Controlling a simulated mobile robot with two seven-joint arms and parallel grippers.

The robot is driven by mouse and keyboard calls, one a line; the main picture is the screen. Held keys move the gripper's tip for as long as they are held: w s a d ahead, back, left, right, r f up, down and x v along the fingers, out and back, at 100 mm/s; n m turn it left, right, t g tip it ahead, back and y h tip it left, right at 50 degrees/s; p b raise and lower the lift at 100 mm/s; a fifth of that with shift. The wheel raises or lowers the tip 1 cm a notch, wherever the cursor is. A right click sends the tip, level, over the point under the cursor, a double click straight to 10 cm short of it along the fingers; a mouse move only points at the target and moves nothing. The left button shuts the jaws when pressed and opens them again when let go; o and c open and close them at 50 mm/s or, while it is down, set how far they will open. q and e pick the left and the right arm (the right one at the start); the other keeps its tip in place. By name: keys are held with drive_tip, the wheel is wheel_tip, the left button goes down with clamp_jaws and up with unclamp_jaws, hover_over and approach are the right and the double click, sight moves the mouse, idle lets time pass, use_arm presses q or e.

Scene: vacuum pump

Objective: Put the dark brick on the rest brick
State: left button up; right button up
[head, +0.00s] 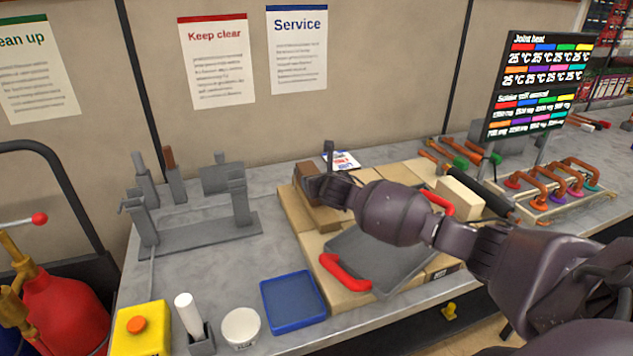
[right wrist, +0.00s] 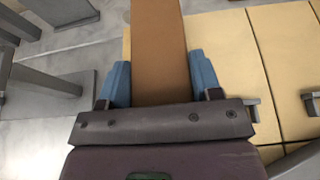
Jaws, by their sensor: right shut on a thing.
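The dark brick (right wrist: 158,40) is brown and long, and sits between the two blue fingertips of my right gripper (right wrist: 162,80) in the right wrist view. My right gripper is shut on it. In the head view my right gripper (head: 326,186) is over the far left corner of the tan brick bed (head: 293,212), and brown parts of the dark brick (head: 322,217) show beside and below it. I cannot tell whether the dark brick touches the bed. A pale loose brick (head: 460,197) lies at the right; I cannot tell which brick is the rest brick. My left gripper is not in view.
A grey tray (head: 370,262) with red handles lies on the bed, partly under my right arm. A grey metal stand (head: 195,232) is at the left. A blue tray (head: 293,301), a white tub (head: 241,327) and a yellow button box (head: 142,330) line the front. Copper pipework (head: 550,185) stands right.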

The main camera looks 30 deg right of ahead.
drive_tip(key=o, duration=1.5)
drive_tip(key=shift+f, duration=0.1)
drive_tip(key=shift+o, duration=0.2)
drive_tip(key=shift+s, duration=0.15)
drive_tip(key=v, duration=1.2)
